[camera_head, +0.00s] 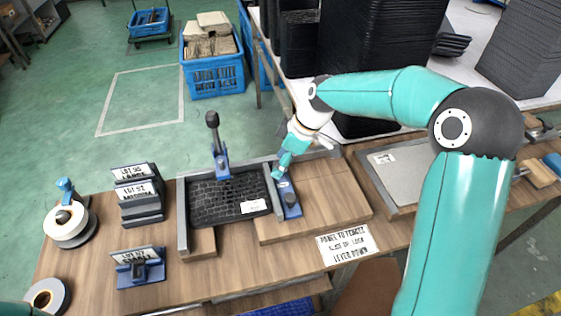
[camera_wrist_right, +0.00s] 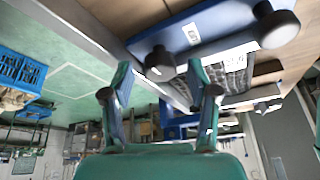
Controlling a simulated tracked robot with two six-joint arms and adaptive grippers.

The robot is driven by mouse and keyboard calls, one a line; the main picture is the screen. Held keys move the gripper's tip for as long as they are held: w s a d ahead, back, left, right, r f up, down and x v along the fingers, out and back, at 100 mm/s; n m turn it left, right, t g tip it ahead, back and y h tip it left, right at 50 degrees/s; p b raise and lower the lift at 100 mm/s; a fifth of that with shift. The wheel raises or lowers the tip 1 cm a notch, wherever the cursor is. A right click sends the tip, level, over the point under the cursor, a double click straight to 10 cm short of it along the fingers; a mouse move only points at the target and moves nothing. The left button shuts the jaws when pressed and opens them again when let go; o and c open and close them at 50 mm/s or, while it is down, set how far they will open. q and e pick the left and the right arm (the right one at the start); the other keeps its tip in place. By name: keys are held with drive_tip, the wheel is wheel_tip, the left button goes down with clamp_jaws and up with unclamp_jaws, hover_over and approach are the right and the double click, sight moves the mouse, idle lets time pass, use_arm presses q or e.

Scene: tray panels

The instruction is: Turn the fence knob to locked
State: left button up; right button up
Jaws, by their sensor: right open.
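My right gripper (camera_head: 279,173) is open over the far end of a blue fence block (camera_head: 289,200), beside the black tray panel (camera_head: 230,199). In the right wrist view, my open fingers (camera_wrist_right: 159,72) have one dark knob (camera_wrist_right: 160,63) showing between and just beyond their tips; I cannot tell whether they touch it. A second dark knob (camera_wrist_right: 276,26) sits at the other end of the blue block (camera_wrist_right: 200,28). The knob's lock marking cannot be read. The grey fence bar (camera_head: 273,191) runs along the panel's right side. My left gripper is out of view.
A lever with a black ball (camera_head: 212,119) stands upright behind the panel. A printed card (camera_head: 347,244) lies at the bench front. Label holders (camera_head: 138,192) and a tape roll (camera_head: 66,222) stand left. A grey plate (camera_head: 405,170) lies right. Stacked black trays (camera_head: 370,50) stand behind.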

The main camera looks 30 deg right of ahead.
drive_tip(key=shift+a+f, duration=0.1)
drive_tip(key=shift+f, duration=0.05)
clamp_jaws()
idle(0.4)
drive_tip(key=shift+m+t+b, duration=0.3)
drive_tip(key=shift+m+b, duration=0.35)
drive_tip(key=shift+m, duration=0.35)
drive_tip(key=shift+a+m+t+h+b, duration=0.1)
drive_tip(key=shift+m+t+h+b, duration=0.5)
drive_tip(key=shift+m, duration=1.4)
drive_tip(key=shift+h, duration=0.3)
